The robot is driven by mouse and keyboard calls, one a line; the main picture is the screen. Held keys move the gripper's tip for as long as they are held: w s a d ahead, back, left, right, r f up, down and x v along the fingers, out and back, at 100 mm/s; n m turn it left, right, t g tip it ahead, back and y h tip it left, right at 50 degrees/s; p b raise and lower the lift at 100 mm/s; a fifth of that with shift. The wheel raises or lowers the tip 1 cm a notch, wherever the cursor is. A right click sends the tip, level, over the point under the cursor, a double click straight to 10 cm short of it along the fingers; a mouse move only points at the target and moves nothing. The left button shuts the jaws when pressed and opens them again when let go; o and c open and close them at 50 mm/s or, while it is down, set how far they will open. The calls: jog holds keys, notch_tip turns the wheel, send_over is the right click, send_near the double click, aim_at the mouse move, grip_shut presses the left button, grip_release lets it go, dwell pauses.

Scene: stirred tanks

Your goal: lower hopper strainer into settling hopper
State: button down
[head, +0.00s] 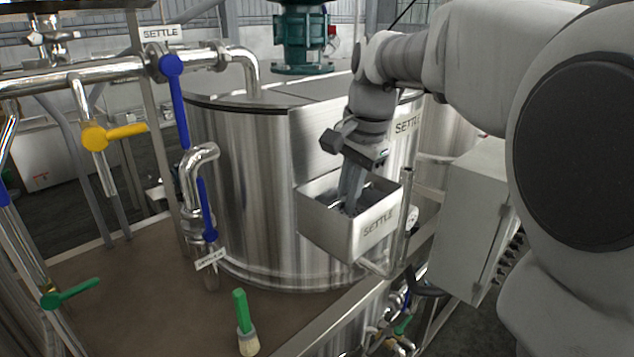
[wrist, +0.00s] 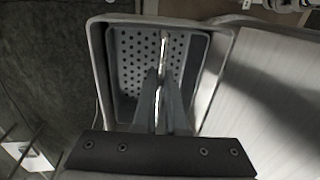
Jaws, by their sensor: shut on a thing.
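The settling hopper (head: 335,232) is an open steel box marked SETTLE on the side of the large tank. In the wrist view its pale rim (wrist: 97,60) surrounds the grey perforated hopper strainer (wrist: 132,72). The strainer sits inside the hopper opening and looks roughly lined up with its walls; I cannot tell whether it rests on the bottom. My gripper (head: 350,206) points down into the hopper. In the wrist view its fingers (wrist: 160,78) are shut on the strainer's thin upright bright handle (wrist: 164,45). In the head view the hopper's front wall hides most of the strainer.
The steel tank (head: 245,190) stands directly behind and left of the hopper. A grey box (head: 465,215) is to the right. Pipes with a blue-handled valve (head: 180,105) stand at left. A green-handled brush (head: 243,325) stands on the brown deck (head: 150,290).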

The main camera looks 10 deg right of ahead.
dwell(0.3)
jog(key=c, duration=0.9)
grip_release()
notch_tip(320, 180, up, 17)
jog(key=s+d+p, duration=0.1)
jog(key=s+d, duration=0.1)
jog(key=shift+s+p, duration=0.3)
jog(key=shift+s, duration=0.1)
notch_tip(320, 180, up, 10)
jog(key=p, duration=0.5)
jog(key=shift+p, duration=0.3)
